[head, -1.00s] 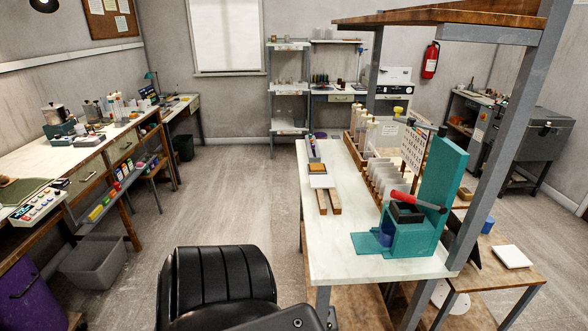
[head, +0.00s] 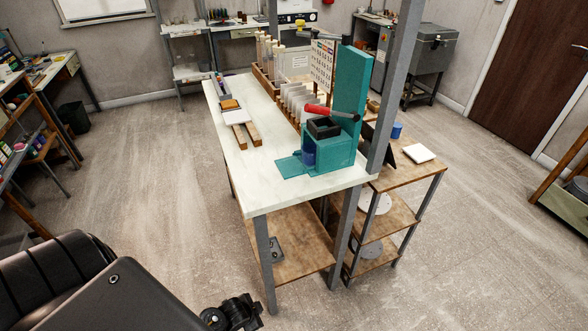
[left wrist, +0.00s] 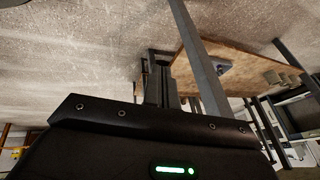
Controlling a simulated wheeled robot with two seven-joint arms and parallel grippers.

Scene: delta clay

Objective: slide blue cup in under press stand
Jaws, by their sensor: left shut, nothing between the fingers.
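The teal press stand (head: 350,95) stands on the near end of the white-topped table, with a red-handled lever and a black block on it. A dark blue cup-like piece (head: 308,151) sits at its left side, over the teal base plate; its lower part and exact contact are hard to make out. A brighter blue cup (head: 397,130) stands upright on the lower wooden side shelf, right of the grey post. My left gripper (head: 238,312) is low at the bottom edge, well away from both. In the left wrist view its fingers (left wrist: 160,85) are shut and empty.
The grey post (head: 390,90) rises between the press and the side shelf (head: 415,172). A white square tile (head: 419,153) lies right of the bright blue cup. Wooden bars and racks occupy the table's left and back. The floor right of the shelf is open.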

